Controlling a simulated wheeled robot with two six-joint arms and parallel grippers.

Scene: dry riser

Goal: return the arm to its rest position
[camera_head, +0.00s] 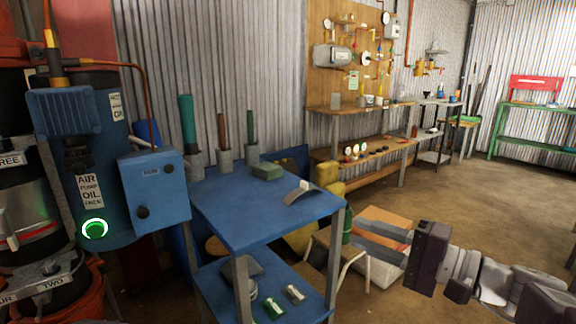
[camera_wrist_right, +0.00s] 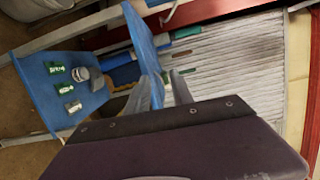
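My right arm comes in from the right in the head view. Its gripper (camera_head: 358,232) points left, in the air in front of the wooden-topped stool and to the right of the blue trolley. Its two grey fingers are apart with nothing between them. In the right wrist view the fingers (camera_wrist_right: 164,82) also stand apart and empty, with the blue trolley beyond. My left gripper is in neither view.
A blue machine (camera_head: 155,190) with a lit green ring is at left. Open floor (camera_head: 480,185) lies at right.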

